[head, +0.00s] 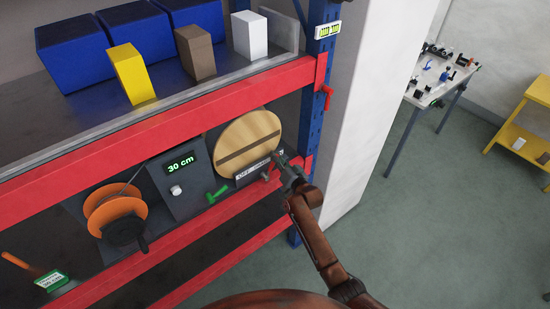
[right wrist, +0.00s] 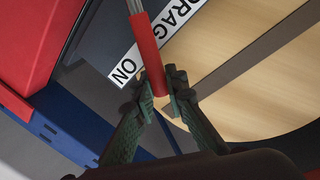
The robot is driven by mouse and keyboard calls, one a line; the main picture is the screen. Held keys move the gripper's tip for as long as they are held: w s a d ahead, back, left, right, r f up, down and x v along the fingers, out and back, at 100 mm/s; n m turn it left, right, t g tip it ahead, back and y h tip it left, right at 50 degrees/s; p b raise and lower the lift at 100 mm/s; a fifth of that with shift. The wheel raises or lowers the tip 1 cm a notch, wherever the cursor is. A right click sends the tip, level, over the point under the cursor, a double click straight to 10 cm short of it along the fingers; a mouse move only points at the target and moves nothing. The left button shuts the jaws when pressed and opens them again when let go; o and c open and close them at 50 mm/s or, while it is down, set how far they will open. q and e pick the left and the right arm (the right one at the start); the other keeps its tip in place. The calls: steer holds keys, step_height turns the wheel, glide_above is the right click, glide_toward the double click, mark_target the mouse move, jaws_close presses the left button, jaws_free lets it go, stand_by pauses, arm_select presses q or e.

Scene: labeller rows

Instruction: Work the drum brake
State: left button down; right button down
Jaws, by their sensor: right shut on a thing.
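The drum brake shows as a pale wooden drum (head: 248,142) with a dark band, on the lower shelf. A white label strip (head: 246,173) lies in front of it. In the right wrist view, the strip (right wrist: 122,70) shows the words DRAG and ON. A red lever grip (right wrist: 147,50) on a grey rod stands in front of the strip, toward its ON end. My right gripper (right wrist: 160,90) is shut on the lower end of the red grip. In the head view, my right gripper (head: 281,165) is at the drum's right side and hides most of the lever. My left gripper is out of view.
A grey box (head: 182,180) with a 30 cm display and a green lever (head: 217,195) stand left of the drum. An orange spool (head: 112,212) is farther left. A red shelf beam (head: 200,107) runs above, and a blue post (head: 313,120) stands to the right.

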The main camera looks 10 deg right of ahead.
stand_by(0.3)
steer(key=c, duration=1.9)
jaws_free()
steer(key=shift+c, duration=0.2)
steer(key=shift+d, duration=0.1)
steer(key=v, duration=1.2)
